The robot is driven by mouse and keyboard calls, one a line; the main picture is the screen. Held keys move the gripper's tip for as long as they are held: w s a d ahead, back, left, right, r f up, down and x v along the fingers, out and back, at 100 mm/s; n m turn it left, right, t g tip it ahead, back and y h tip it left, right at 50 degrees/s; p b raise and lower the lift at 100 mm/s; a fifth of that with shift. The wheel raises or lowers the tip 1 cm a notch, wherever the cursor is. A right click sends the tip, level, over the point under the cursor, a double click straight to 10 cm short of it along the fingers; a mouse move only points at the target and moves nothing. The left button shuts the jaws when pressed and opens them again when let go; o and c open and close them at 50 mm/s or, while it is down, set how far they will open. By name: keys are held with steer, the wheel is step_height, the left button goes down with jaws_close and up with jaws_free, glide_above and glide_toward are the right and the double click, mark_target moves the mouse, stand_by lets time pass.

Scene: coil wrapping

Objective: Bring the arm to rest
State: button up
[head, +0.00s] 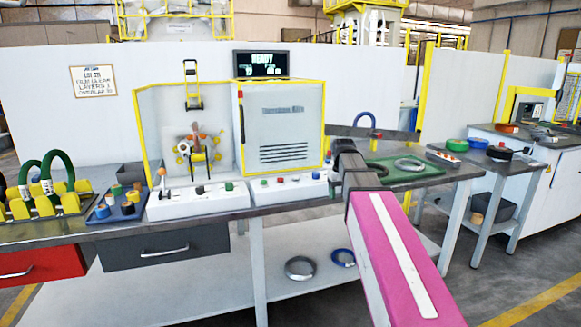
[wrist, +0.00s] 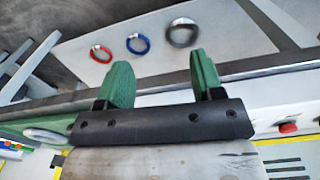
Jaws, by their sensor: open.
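My pink arm (head: 395,255) reaches from the lower right of the head view up to the right part of the workbench (head: 235,222). Its dark wrist end is raised in front of the bench, beside the green mat (head: 385,176). In the wrist view my gripper (wrist: 160,68) has its two green fingers spread wide, with nothing between them. The fingers point over the white lower shelf, and the gripper looks clear of everything. The fingers cannot be made out in the head view.
A grey coil (head: 410,164) lies on the mat. On the lower shelf lie a grey coil (wrist: 181,33), a blue coil (wrist: 138,43) and a red coil (wrist: 101,54). The wrapping machine (head: 282,125) and button panels (head: 290,187) stand left of my wrist. A side table (head: 500,160) is to the right.

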steer(key=s+f+m, duration=0.1)
steer(key=s+f, duration=0.8)
steer(key=f, duration=0.5)
steer(key=s+f+m, duration=0.1)
steer(key=s+f, duration=0.8)
steer(key=f, duration=0.4)
steer(key=shift+f, duration=0.35)
steer(key=shift+s+d, duration=0.1)
steer(key=shift+d, duration=0.05)
